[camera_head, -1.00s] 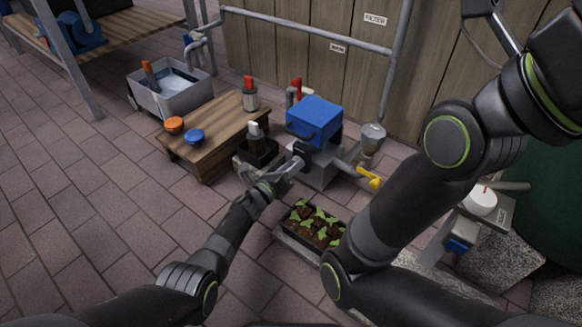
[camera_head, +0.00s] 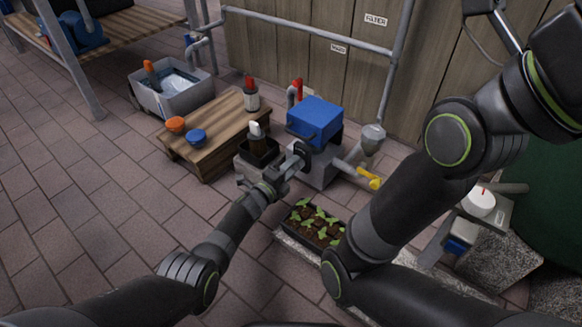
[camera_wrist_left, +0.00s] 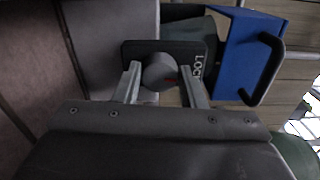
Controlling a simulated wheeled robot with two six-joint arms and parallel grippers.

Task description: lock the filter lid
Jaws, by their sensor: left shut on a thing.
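The filter is a grey box with a blue lid (camera_head: 315,121), standing by the wooden wall; the lid looks closed. In the left wrist view the blue lid (camera_wrist_left: 243,55) has a dark handle at the right. A round grey knob (camera_wrist_left: 159,72) with a red mark sits on a dark plate (camera_wrist_left: 191,50) lettered "LOCK". My left gripper (camera_wrist_left: 164,88) is shut on this knob, one finger on each side. In the head view my left gripper (camera_head: 291,166) is at the filter's front left, partly hiding the knob. My right arm crosses the right side; its fingers are out of view.
A wooden table (camera_head: 213,137) with orange and blue caps stands left of the filter. A dark container (camera_head: 258,160) is close beside my left gripper. A seedling tray (camera_head: 314,224) lies in front, and a yellow-handled valve (camera_head: 370,179) is to the right.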

